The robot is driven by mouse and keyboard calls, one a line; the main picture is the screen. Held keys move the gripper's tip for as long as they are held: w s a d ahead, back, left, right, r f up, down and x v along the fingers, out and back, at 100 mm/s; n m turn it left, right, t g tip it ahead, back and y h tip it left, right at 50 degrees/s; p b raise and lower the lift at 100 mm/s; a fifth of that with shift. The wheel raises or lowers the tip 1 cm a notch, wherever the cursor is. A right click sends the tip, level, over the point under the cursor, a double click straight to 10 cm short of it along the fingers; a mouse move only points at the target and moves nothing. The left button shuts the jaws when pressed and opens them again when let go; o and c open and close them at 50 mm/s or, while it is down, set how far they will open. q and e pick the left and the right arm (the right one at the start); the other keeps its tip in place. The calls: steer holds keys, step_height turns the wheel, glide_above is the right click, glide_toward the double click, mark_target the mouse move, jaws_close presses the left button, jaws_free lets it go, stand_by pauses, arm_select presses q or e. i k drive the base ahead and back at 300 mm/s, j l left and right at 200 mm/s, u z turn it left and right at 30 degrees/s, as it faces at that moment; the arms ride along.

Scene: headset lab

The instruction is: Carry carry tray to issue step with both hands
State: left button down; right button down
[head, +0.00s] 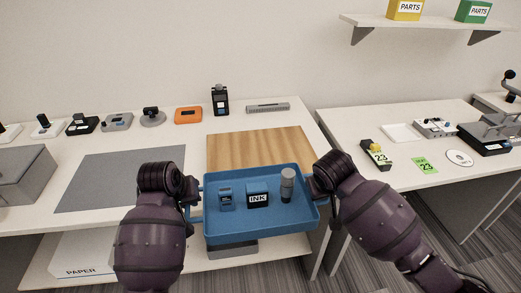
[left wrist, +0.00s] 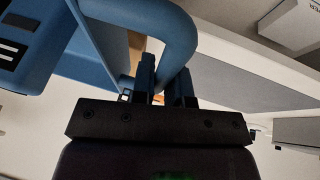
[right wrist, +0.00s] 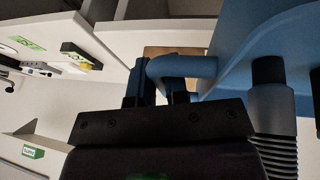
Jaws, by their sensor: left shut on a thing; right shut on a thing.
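The blue carry tray (head: 262,237) is held level in front of the table edge, in the middle of the head view. My left gripper (head: 192,193) is shut on the tray's left handle (left wrist: 180,35). My right gripper (head: 315,190) is shut on its right handle (right wrist: 182,67). A wooden board (head: 260,147) lies on the table just behind the tray. I cannot tell which thing is the issue step.
A grey mat (head: 120,178) lies left on the table, with a grey box (head: 20,172) beside it. Small devices, including an orange one (head: 188,115), line the back. A right-hand table (head: 390,190) stands past a gap. A grey block (head: 232,250) shows below the tray.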

mark_target(253, 152)
steer(key=i, duration=0.95)
